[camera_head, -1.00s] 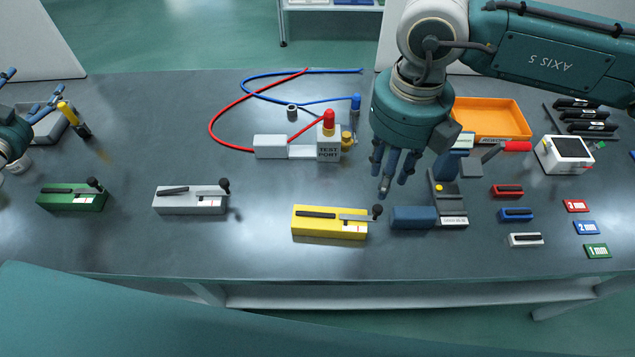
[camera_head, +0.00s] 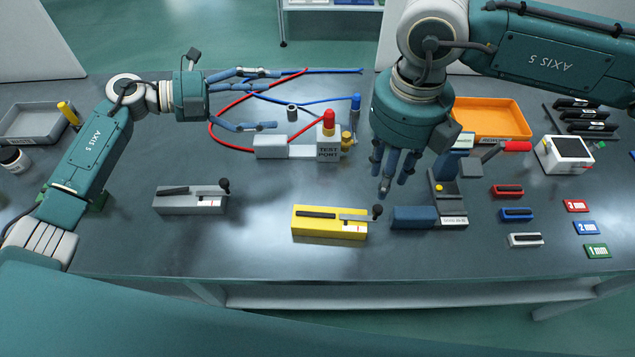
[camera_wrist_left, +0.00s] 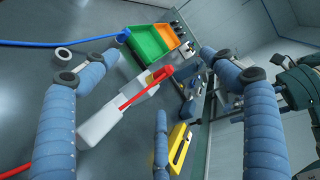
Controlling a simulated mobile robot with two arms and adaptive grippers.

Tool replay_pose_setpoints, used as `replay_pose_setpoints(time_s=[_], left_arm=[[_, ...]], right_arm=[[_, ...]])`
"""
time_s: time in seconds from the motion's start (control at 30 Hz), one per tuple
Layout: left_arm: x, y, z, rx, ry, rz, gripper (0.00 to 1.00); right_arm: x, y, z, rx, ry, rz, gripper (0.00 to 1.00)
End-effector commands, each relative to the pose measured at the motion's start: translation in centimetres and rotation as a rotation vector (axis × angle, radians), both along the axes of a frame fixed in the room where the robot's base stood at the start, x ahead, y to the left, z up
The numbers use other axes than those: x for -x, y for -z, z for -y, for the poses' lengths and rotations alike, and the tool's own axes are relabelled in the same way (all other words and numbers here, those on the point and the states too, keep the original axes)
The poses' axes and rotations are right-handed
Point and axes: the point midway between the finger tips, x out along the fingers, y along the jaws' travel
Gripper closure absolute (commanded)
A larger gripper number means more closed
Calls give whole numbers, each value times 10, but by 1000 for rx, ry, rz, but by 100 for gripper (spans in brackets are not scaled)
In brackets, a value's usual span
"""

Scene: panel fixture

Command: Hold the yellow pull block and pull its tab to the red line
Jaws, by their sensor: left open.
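The yellow pull block (camera_head: 325,226) lies on the table at front centre. It has a dark bar on top, a grey tab with a black knob (camera_head: 377,211) at its right end, and a small red mark (camera_head: 355,229) on a white patch. It also shows in the left wrist view (camera_wrist_left: 178,155), partly behind a finger. My left gripper (camera_head: 272,99) is open and empty, behind and left of the block, over the hoses. My right gripper (camera_head: 388,182) points down behind and right of the block, apart from it; its fingers sit close together and I cannot tell their state.
A grey pull block (camera_head: 190,203) stands left of the yellow one; a green one is mostly hidden by my left arm. The test port (camera_head: 329,148) stands behind the yellow block. A dark blue fixture (camera_head: 414,217) is close on its right. The table in front is clear.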

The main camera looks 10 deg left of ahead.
Motion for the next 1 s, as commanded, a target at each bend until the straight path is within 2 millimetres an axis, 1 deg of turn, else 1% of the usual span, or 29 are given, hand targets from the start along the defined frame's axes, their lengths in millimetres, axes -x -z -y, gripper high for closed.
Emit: replay_pose_setpoints(time_s=[0.03, 0.07, 0.1, 0.17, 0.2, 0.27, 0.3, 0.37, 0.4, 0.5, 0.6, 0.7, 0.8, 0.87, 0.97, 1.0], left_arm=[[12, -2, 29, -47, 92, 32, 16], [20, 0, 45, -82, 148, 49, 16], [32, 2, 66, -129, 226, 75, 16], [53, 7, 95, -209, 350, 117, 16], [68, 10, 113, -267, 440, 152, 16], [93, 17, 139, -372, 587, 211, 16], [110, 22, 153, -455, 694, 259, 16], [137, 30, 168, -603, 872, 341, 16], [151, 37, 172, -701, 978, 391, 16], [172, 46, 169, -934, 1194, 499, 16], [179, 49, 158, -1126, 1343, 574, 16], [180, 48, 149, -1257, 1429, 619, 16], [179, 47, 143, -1327, 1471, 640, 16], [180, 50, 141, -1343, 1482, 641, 16], [180, 60, 141, -1347, 1484, 641, 16], [180, 66, 141, -1344, 1485, 639, 16]], right_arm=[[0, 0, 0, 0, 0, 0, 69], [0, 0, 0, 0, 0, 0, 69], [0, 0, 0, 0, 0, 0, 69], [0, 0, 0, 0, 0, 0, 69], [0, 0, 0, 0, 0, 0, 69], [0, 0, 0, 0, 0, 0, 69], [0, 0, 0, 0, 0, 0, 69], [0, 0, 0, 0, 0, 0, 69], [0, 0, 0, 0, 0, 0, 69], [0, 0, 0, 0, 0, 0, 69], [0, 0, 0, 0, 0, 0, 69], [0, 0, 0, 0, 0, 0, 69], [0, 0, 0, 0, 0, 0, 69], [0, 0, 0, 0, 0, 0, 69], [0, 0, 0, 0, 0, 0, 69], [0, 0, 0, 0, 0, 0, 69]])
